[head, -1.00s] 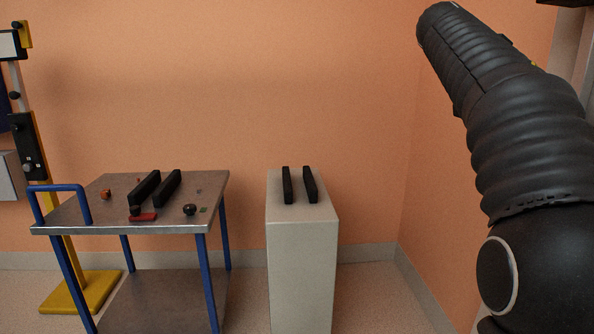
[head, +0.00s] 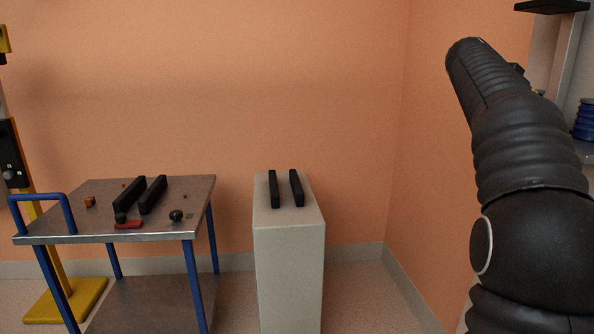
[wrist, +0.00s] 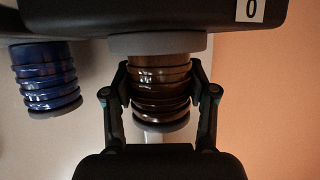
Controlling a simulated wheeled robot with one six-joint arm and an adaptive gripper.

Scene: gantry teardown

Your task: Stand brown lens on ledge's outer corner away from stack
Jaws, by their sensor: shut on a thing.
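The brown lens (wrist: 160,92), a ribbed glossy cylinder with a grey rim, is between the fingers of my gripper (wrist: 160,97) in the wrist view. My gripper is shut on it from both sides. The lens's upper end meets a wide grey collar (wrist: 157,43) under a black block (wrist: 200,14) marked "0"; I cannot tell whether it is attached there. In the head view my gripper and the brown lens are out of sight. A grey ledge (head: 584,151) shows in part at the right edge, its outer corner not clear.
A blue ribbed lens (wrist: 45,78) is left of the brown one; a blue ribbed piece (head: 585,120) shows above the ledge. A steel cart (head: 80,205) with black bars and small parts is at left. A pale pedestal (head: 288,260) bears two black bars. Floor between them is clear.

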